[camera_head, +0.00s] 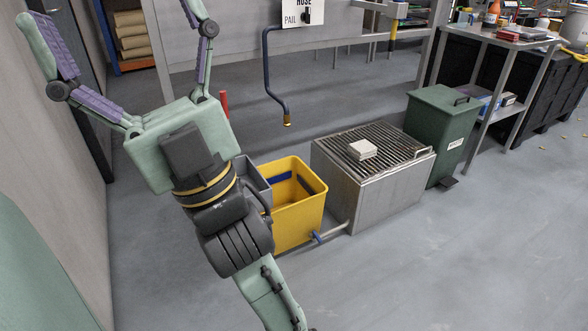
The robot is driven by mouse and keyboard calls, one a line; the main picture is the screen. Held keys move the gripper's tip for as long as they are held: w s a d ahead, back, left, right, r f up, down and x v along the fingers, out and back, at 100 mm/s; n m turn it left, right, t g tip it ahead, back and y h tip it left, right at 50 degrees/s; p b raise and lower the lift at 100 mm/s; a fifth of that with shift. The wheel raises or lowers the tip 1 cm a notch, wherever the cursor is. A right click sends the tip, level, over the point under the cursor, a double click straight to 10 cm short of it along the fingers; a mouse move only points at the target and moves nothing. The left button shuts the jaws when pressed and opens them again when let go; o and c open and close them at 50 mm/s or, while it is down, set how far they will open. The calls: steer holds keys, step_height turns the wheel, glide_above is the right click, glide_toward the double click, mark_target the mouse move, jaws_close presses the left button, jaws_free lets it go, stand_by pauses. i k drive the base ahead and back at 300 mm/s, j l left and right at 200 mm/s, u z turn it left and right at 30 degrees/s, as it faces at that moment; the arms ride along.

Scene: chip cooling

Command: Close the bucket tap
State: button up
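The yellow bucket (300,213) stands on the floor right of my arm, open at the top, with blue patches on its inner walls. Its left side is partly hidden by my arm and a grey container. A small blue tap handle (317,237) sits low at its front right corner, on a pale pipe leading right to a metal box. The handle is too small to tell whether the tap is open or shut. My gripper (115,18) is at the upper left, its two purple-padded fingers spread wide and empty. It is well away from the tap.
A grated metal box (372,190) bears a pale block (363,150). A green bin (440,133) stands to its right. The floor in front is clear. A wall is at left.

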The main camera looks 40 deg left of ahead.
mark_target(315, 235)
steer(key=u, duration=1.3)
